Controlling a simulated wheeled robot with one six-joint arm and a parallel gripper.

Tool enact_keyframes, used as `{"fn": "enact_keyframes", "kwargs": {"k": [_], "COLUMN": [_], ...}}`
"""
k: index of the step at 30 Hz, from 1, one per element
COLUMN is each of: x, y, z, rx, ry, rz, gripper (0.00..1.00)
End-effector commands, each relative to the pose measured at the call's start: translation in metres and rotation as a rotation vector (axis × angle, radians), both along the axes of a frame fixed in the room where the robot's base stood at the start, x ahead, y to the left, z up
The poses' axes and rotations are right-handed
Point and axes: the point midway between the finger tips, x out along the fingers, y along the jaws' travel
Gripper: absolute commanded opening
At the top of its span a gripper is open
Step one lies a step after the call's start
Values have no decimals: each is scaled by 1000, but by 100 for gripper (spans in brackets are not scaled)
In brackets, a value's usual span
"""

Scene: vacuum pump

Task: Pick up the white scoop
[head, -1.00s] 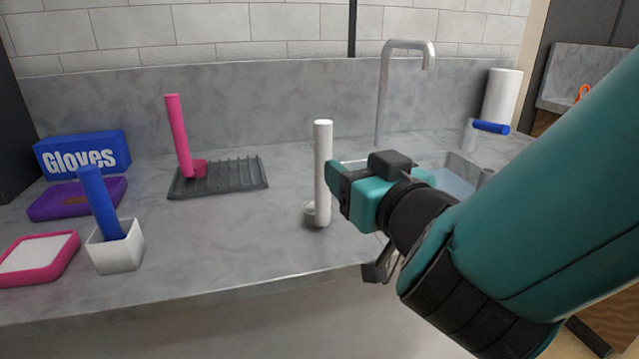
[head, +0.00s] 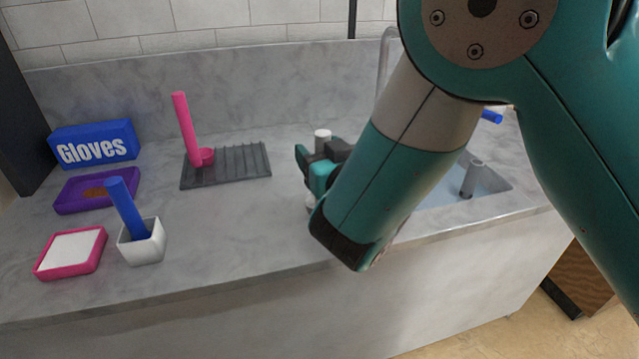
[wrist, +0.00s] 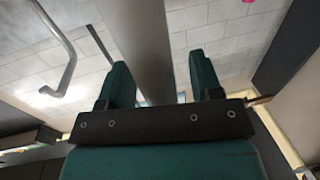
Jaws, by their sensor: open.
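The white scoop (head: 322,134) stands upright on the counter. In the head view its top end shows above my gripper, and most of its handle is hidden by my gripper and arm. My gripper (head: 318,166) is at the handle, with its fingers spread. In the wrist view the handle shows as a pale grey bar (wrist: 140,40) running down between the two open teal fingers (wrist: 162,82). A gap shows to the right finger. Contact with the left finger cannot be told.
A pink scoop (head: 186,130) stands on a dark ridged rack (head: 226,178) to the left. A blue-handled tool (head: 126,208) stands in a white cup (head: 142,250). The sink (head: 480,190) and tap (head: 384,60) lie to the right. Counter between cup and scoop is clear.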

Motion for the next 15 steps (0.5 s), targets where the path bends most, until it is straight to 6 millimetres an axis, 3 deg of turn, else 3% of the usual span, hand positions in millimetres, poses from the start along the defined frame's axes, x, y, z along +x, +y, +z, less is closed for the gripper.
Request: {"fn": "enact_keyframes", "kwargs": {"k": [10,15], "x": [5,5], "y": [3,3], "z": [-1,-1], "rx": [0,0], "ry": [0,0], "rz": [1,1], "gripper": [57,18]}}
